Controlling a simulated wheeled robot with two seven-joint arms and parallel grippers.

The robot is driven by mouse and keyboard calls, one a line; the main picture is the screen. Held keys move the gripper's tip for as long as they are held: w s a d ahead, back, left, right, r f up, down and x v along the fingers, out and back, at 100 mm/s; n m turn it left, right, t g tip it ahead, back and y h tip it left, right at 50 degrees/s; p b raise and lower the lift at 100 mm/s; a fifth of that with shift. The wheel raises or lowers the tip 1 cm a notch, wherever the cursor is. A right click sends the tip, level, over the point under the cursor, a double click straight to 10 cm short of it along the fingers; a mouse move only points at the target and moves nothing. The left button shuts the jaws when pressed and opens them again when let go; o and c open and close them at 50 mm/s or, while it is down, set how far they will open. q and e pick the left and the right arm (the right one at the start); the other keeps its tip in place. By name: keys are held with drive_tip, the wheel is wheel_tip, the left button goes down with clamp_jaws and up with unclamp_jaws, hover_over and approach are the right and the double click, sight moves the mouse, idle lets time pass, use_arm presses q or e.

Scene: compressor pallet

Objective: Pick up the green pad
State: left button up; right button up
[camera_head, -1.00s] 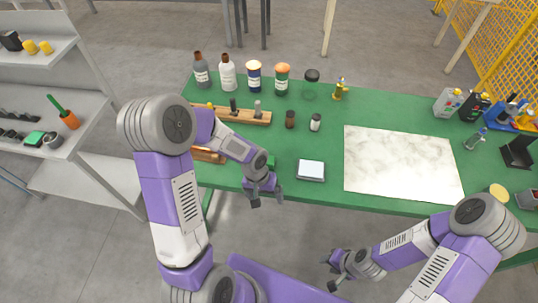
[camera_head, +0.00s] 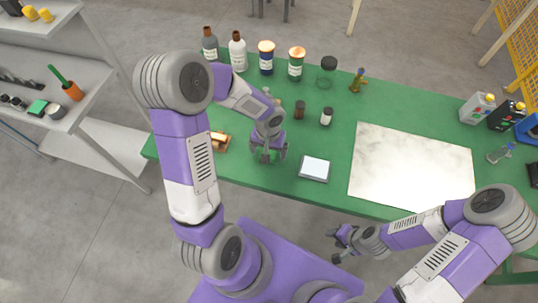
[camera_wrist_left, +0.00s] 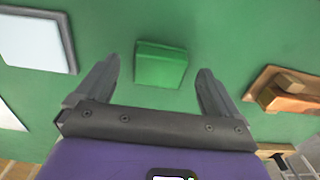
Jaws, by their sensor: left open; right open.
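The green pad (camera_wrist_left: 161,65) is a small green block lying on the green table. In the left wrist view it sits between and slightly beyond the two open fingers, with space on both sides. My left gripper (camera_head: 267,154) is open and empty above the pad near the table's front edge; in the head view it largely hides the pad. My right gripper (camera_head: 335,246) is open, low in front of the table and far from the pad.
A white-topped device (camera_head: 314,168) lies right of the pad. A wooden block piece (camera_head: 219,141) lies left of it. Bottles and jars (camera_head: 296,64) line the table's back edge. A marble slab (camera_head: 412,160) covers the right. A shelf (camera_head: 70,110) stands at left.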

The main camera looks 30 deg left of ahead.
use_arm(q)
wheel_tip(320, 180, down, 2)
drive_tip(key=shift+f, duration=0.1)
drive_tip(key=c, duration=1.1)
wheel_tip(320, 180, up, 10)
drive_tip(key=shift+r+p, duration=0.1)
drive_tip(key=shift+p, duration=1.15)
